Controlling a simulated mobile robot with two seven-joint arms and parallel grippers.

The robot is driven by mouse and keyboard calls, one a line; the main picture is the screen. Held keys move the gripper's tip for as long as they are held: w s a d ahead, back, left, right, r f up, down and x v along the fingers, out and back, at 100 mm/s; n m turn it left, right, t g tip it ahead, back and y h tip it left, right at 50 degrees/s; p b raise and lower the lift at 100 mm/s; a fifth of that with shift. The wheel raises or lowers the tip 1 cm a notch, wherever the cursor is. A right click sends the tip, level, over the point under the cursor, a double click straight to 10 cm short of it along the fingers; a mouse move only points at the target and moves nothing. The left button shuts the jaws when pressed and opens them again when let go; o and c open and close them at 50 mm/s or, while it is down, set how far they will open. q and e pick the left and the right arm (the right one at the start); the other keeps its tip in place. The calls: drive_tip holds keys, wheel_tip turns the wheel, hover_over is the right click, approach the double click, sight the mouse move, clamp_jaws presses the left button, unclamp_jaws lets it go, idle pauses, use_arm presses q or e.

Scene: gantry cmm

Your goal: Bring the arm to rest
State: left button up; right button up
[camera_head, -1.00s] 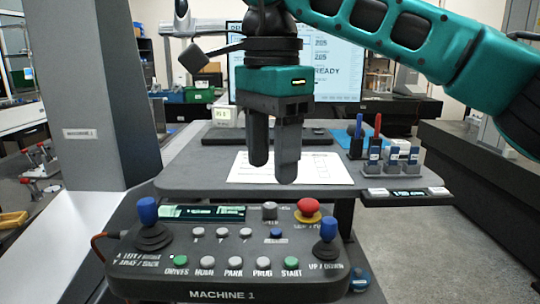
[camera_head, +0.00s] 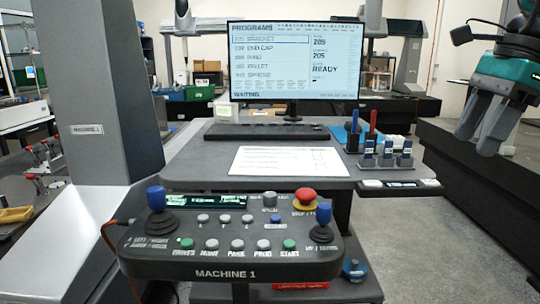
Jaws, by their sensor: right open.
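My right gripper (camera_head: 482,126) hangs at the right side of the view, teal with dark grey fingers pointing down. It is open and empty, well to the right of the desk and apart from everything I can see. Only the hand end of my right arm shows at the right edge; the rest is out of frame. My left gripper is not in view.
A control panel (camera_head: 232,262) with two blue joysticks and a red button stands in front. Behind it, a grey desk (camera_head: 200,172) holds a paper sheet (camera_head: 290,161), keyboard (camera_head: 265,131), monitor (camera_head: 293,60) and a probe rack (camera_head: 386,156). A dark bench (camera_head: 470,180) stands at right.

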drive_tip(key=w+a+f+m+t+y, duration=0.1)
drive_tip(key=a+f+m+t+y, duration=0.1)
drive_tip(key=a+f+m+y, duration=0.7)
drive_tip(key=w+a+f+m+t+y, duration=0.1)
drive_tip(key=a+f+m+t+y, duration=0.3)
drive_tip(key=f, duration=0.9)
drive_tip(key=s+d+f+m+t+h, duration=0.2)
drive_tip(key=d+f+m+t+h, duration=0.15)
drive_tip(key=f+m, duration=0.45)
drive_tip(key=s+d+f+m+t+h, duration=0.35)
drive_tip(key=f+m, duration=0.25)
drive_tip(key=m, duration=0.4)
drive_tip(key=s+d+f+m+g+h, duration=0.4)
drive_tip(key=s+d+f+m+h, duration=0.3)
drive_tip(key=s+d+f+m, duration=0.4)
drive_tip(key=s+a+f+m, duration=0.1)
drive_tip(key=a+m, duration=0.3)
drive_tip(key=a, duration=0.5)
drive_tip(key=s+a+f+m, duration=0.2)
drive_tip(key=a+f+m, duration=0.1)
drive_tip(key=a, duration=0.7)
drive_tip(key=shift+s+f+m+t, duration=0.2)
drive_tip(key=shift+m+t, duration=0.2)
drive_tip(key=shift+m, duration=0.2)
